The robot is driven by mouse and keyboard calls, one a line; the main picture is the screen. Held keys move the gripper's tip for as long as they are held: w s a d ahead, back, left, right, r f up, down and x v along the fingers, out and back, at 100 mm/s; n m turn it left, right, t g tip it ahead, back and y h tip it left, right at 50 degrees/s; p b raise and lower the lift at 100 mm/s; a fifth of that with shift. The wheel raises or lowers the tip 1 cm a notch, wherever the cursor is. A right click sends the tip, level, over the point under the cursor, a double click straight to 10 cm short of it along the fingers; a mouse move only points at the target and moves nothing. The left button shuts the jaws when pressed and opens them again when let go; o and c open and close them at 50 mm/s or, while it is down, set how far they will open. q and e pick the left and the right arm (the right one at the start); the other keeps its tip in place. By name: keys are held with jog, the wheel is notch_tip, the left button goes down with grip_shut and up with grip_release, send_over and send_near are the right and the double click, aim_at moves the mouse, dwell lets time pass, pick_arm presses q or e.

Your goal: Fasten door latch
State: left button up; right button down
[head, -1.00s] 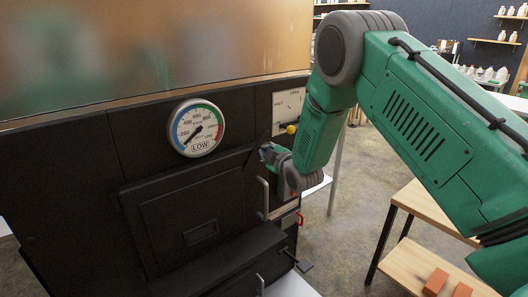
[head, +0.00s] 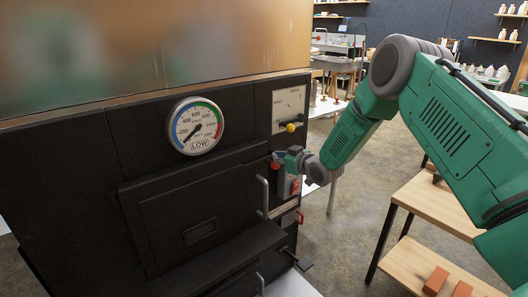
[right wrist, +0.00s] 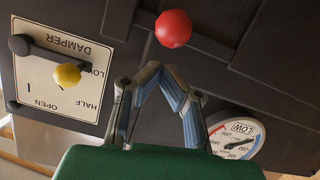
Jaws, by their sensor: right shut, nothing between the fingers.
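The black firebox door (head: 165,222) appears closed on the front of the evaporator in the head view, with an upright metal handle (head: 263,197) at its right edge. A red ball knob (right wrist: 173,28), likely the latch's, shows at the top of the right wrist view; a small red spot (head: 275,166) shows by my gripper in the head view. My right gripper (head: 281,157) is near the door's upper right corner. Its fingers (right wrist: 158,72) are shut and empty, a little short of the red knob in the wrist picture. Contact is not visible. My left gripper is not in view.
A damper plate (head: 289,104) with a yellow knob (head: 291,128) sits above my right gripper. A round gauge (head: 196,126) is above the door. A red-and-grey box (head: 296,187) is below the gripper. A wooden table (head: 435,207) stands at right.

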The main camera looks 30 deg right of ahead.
jog(key=shift+d+f+m+b, duration=0.3)
jog(key=shift+d+f+b, duration=0.05)
jog(key=shift+f, duration=0.45)
jog(key=shift+f, duration=0.1)
